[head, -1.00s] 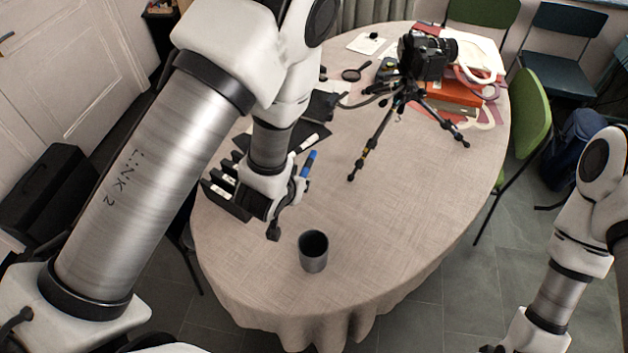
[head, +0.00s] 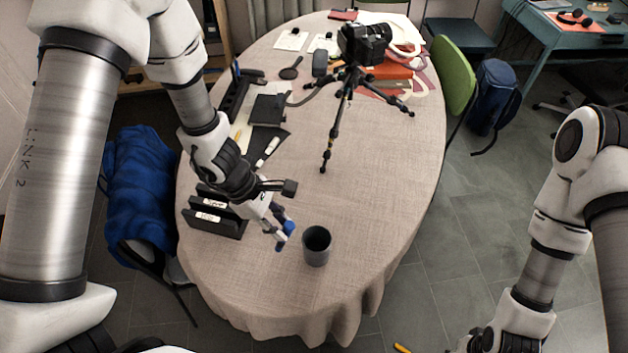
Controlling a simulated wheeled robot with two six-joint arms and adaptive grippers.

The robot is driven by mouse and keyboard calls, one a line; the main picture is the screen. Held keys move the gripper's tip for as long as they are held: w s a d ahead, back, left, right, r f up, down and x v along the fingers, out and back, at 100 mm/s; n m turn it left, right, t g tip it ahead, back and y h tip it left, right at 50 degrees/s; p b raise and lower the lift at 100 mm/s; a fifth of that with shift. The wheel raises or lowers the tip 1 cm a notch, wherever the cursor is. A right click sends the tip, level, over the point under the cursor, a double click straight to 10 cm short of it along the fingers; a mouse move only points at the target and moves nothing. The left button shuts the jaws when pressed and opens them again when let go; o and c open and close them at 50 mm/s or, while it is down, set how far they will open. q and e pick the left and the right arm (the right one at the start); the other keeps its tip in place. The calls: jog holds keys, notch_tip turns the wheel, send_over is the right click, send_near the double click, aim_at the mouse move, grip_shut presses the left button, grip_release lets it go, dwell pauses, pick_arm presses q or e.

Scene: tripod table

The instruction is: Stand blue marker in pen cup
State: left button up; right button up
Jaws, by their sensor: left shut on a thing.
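The grey pen cup (head: 316,247) stands upright on the cloth-covered table near its front edge, its dark mouth facing up. My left gripper (head: 283,234) is shut on the blue marker (head: 289,228), just left of the cup and apart from it in the picture. Only a blue part of the marker shows; the fingers hide the rest, so its exact tilt is hard to tell. I see nothing standing up out of the cup. My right gripper (head: 480,342) is at the bottom edge, mostly cut off, away from the table.
A black letter rack (head: 217,226) stands close behind and left of my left gripper. A camera (head: 364,43) on a black tripod (head: 343,105) stands at the back. A dark notebook (head: 270,109) lies at the left. The table (head: 375,190) is clear right of the cup.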

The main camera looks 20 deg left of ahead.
pick_arm(q)
jog(key=w+d+r+n+t+h, duration=0.2)
jog(key=w+d+r+n+t, duration=0.1)
jog(key=w+d+r+n, duration=0.3)
notch_tip(320, 180, down, 14)
jog(key=m+b, duration=0.1)
jog(key=b, duration=1)
jog(key=shift+w+a+f+b, duration=0.15)
jog(key=shift+w+a+b, duration=0.1)
jog(key=shift+w+b, duration=0.2)
